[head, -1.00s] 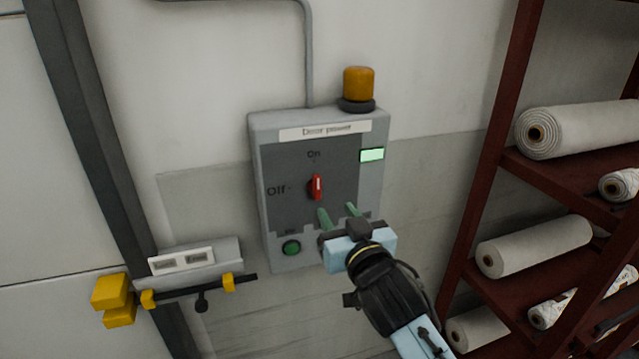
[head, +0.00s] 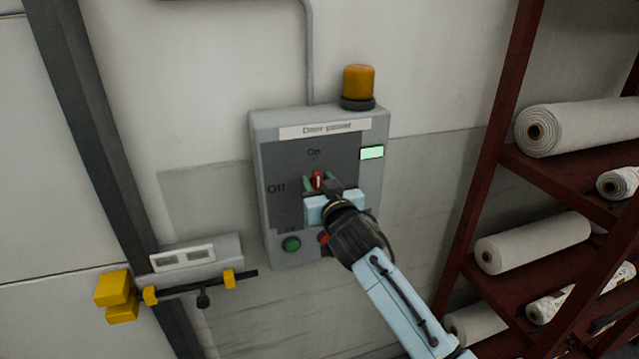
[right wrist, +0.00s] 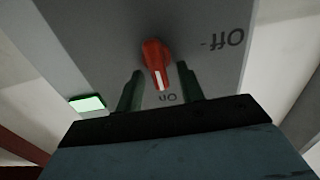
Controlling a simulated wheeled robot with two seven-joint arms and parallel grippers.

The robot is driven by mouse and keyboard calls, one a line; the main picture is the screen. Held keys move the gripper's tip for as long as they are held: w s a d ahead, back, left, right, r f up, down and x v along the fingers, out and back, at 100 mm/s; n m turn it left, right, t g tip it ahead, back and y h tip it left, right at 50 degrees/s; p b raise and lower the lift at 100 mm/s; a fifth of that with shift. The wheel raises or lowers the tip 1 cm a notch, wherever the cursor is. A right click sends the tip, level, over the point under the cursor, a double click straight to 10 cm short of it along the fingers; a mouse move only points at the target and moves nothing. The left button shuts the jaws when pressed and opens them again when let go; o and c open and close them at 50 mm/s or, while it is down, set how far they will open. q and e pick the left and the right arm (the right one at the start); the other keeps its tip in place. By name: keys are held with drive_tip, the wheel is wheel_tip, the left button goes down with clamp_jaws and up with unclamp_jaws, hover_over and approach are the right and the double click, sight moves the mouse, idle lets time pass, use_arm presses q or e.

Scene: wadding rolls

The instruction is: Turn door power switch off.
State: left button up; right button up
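The door power box (head: 320,129) is a grey wall panel with "On" at the top and "Off" at the left. Its red rotary switch (head: 318,180) has its white mark pointing to "On"; it also shows in the right wrist view (right wrist: 156,60). My right gripper (head: 319,184) is at the panel with its green fingers open, one on each side of the switch. In the right wrist view the fingers (right wrist: 160,92) stand apart with gaps to the knob. The switch's lower part is hidden by the gripper in the head view. My left gripper is not in view.
A green button (head: 291,244) and a partly hidden red button (head: 323,238) sit low on the box. A green light (head: 372,153) is lit. An amber beacon (head: 358,85) stands on top. A red shelf (head: 490,190) with wadding rolls is at right, a door bolt (head: 200,288) at lower left.

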drive_tip(key=c, duration=0.8)
drive_tip(key=n, duration=0.3)
drive_tip(key=shift+s+a+f+n+p, duration=0.1)
drive_tip(key=shift+a+f+n+p, duration=0.05)
drive_tip(key=shift+a+n+p, duration=0.2)
drive_tip(key=n, duration=0.4)
drive_tip(key=shift+s+a+f+n+p, duration=0.1)
drive_tip(key=shift+a+f+n+p, duration=0.1)
drive_tip(key=shift+n+p, duration=0.15)
drive_tip(key=n, duration=0.5)
drive_tip(key=shift+s+a+f, duration=0.1)
drive_tip(key=shift+a+f, duration=0.15)
drive_tip(key=shift+f, duration=0.1)
drive_tip(key=shift+f+n+p, duration=0.2)
drive_tip(key=shift+n+p, duration=0.05)
drive_tip(key=shift+n, duration=0.85)
drive_tip(key=shift+f+n+p, duration=0.15)
drive_tip(key=shift+n+p, duration=0.05)
drive_tip(key=shift+n, duration=0.9)
